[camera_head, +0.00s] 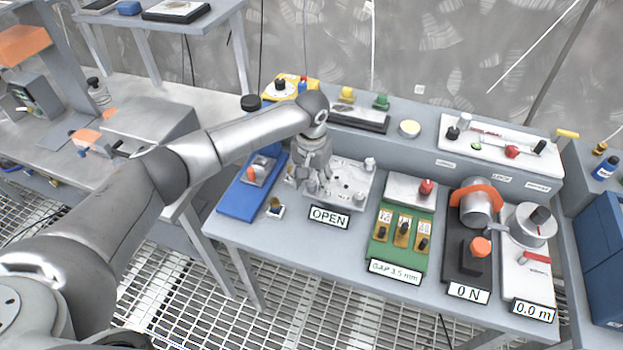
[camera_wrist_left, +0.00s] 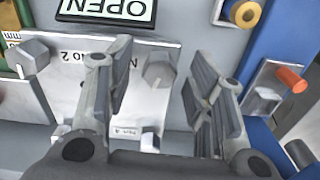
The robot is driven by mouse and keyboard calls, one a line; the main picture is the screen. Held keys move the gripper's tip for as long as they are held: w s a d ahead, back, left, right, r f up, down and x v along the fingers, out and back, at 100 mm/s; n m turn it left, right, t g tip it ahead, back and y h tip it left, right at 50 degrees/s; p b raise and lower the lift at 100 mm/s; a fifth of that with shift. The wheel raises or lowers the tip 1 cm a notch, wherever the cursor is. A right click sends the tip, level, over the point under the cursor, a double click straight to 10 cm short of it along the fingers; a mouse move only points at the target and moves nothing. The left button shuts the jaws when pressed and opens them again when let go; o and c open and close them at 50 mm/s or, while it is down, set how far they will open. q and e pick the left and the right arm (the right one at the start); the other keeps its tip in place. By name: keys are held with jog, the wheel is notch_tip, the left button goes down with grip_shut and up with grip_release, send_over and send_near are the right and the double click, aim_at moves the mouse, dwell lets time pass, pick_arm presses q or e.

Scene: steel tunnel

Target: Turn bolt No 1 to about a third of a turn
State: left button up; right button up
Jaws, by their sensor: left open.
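A light metal plate (camera_head: 350,180) with several hex bolts lies on the workbench behind the sign reading OPEN (camera_head: 329,217). My left gripper (camera_head: 313,186) points down over the plate's left part. In the left wrist view its fingers (camera_wrist_left: 162,75) are open and apart. One grey hex bolt (camera_wrist_left: 158,70) shows between them; I cannot tell whether they touch it. The label beside this bolt is mostly hidden by a finger, with only an "N" readable. Another hex bolt (camera_wrist_left: 33,57), near the label "No 2", is outside the fingers on the left.
A blue base (camera_head: 240,198) with an orange-tipped switch stands left of the plate. A green gauge board (camera_head: 402,238) and a black-based device reading 0 N (camera_head: 468,292) stand to the right. A shelf with small items runs along the back.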

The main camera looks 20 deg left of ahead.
pick_arm(q)
jog(key=c, duration=1)
jog(key=shift+c, duration=0.2)
jog(key=shift+r, duration=0.1)
